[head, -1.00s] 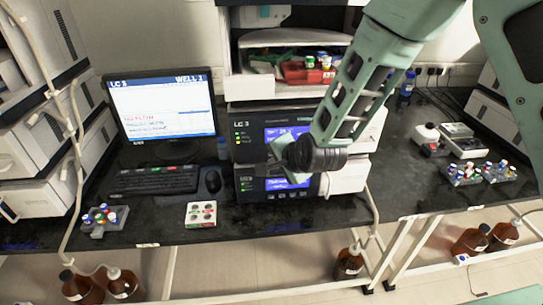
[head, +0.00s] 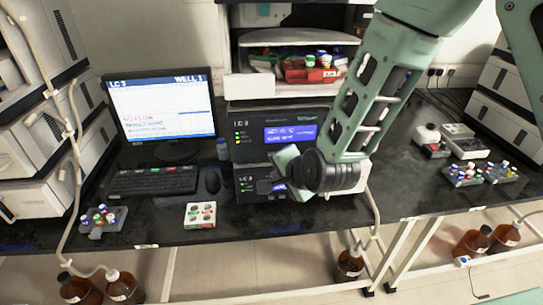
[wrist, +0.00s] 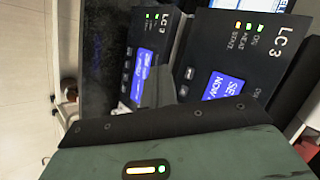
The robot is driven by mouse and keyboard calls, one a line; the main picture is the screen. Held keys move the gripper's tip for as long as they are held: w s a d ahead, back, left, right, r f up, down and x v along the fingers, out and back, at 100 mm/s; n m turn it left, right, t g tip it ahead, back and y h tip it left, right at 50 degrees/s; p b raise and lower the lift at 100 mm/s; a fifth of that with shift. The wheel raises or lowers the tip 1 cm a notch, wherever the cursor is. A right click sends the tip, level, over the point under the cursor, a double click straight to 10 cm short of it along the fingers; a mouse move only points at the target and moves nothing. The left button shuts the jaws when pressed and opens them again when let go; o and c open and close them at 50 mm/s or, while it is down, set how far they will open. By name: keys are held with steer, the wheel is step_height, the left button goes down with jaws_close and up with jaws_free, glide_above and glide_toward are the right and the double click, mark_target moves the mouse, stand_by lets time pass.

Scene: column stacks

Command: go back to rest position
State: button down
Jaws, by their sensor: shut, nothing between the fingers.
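My gripper (head: 270,184) hangs in front of the LC 3 instrument stack (head: 280,118) in the head view, at the end of my green arm. Its jaws are shut with nothing between them. My wrist hides part of the lower module. In the wrist view my gripper (wrist: 155,92) appears as a dark shape in front of the two LC 3 panels (wrist: 232,62), whose blue screens are lit.
A monitor (head: 160,106), keyboard (head: 153,182) and mouse (head: 210,180) are left of the stack. A white vial tray (head: 200,223) sits near the bench's front edge. Vial racks (head: 100,219) (head: 466,174) stand at both sides. Brown bottles (head: 348,267) stand below the bench.

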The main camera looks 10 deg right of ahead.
stand_by(0.5)
steer(key=s+a+r+n+g, duration=0.1)
steer(key=s+r+n+g, duration=0.45)
steer(key=s+n, duration=0.6)
steer(key=s+d+r+n+g+h, duration=0.1)
steer(key=s+d+r+n, duration=0.1)
steer(key=s, duration=0.5)
steer(key=s+d+r+n+g+h, duration=0.2)
steer(key=s+d+n, duration=0.3)
steer(key=s, duration=0.3)
steer(key=shift+s+d+r, duration=0.15)
steer(key=shift+s+r, duration=0.15)
steer(key=shift+r, duration=0.05)
steer(key=shift+g, duration=0.25)
step_height(320, 180, down, 38)
steer(key=b, duration=3.8)
steer(key=shift+f, duration=0.15)
